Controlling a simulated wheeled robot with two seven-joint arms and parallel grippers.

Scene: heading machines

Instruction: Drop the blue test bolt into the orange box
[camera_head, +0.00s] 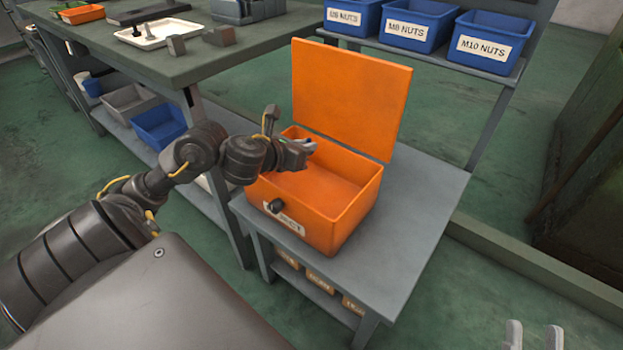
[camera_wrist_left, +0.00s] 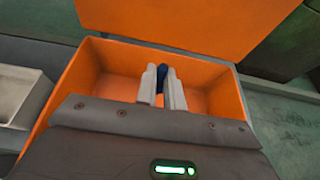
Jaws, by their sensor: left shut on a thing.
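The orange box (camera_head: 345,215) stands on a small grey table with its lid (camera_head: 352,95) raised open at the back. My left gripper (camera_head: 308,146) reaches in from the left and is over the box's opening, near its left side. In the left wrist view the gripper (camera_wrist_left: 162,88) is shut on the blue test bolt (camera_wrist_left: 161,74), which shows as a dark blue piece between the two fingers, with the orange interior behind and below. Most of the bolt is hidden by the fingers. My right gripper (camera_head: 533,337) shows only as two separated pale fingertips at the bottom right edge.
The small grey table (camera_head: 425,195) has bare room right of the box. Blue bins labelled for nuts (camera_head: 415,25) stand on a shelf behind. A workbench (camera_head: 200,62) with a white tray (camera_head: 158,33) and grey blocks stands at the upper left.

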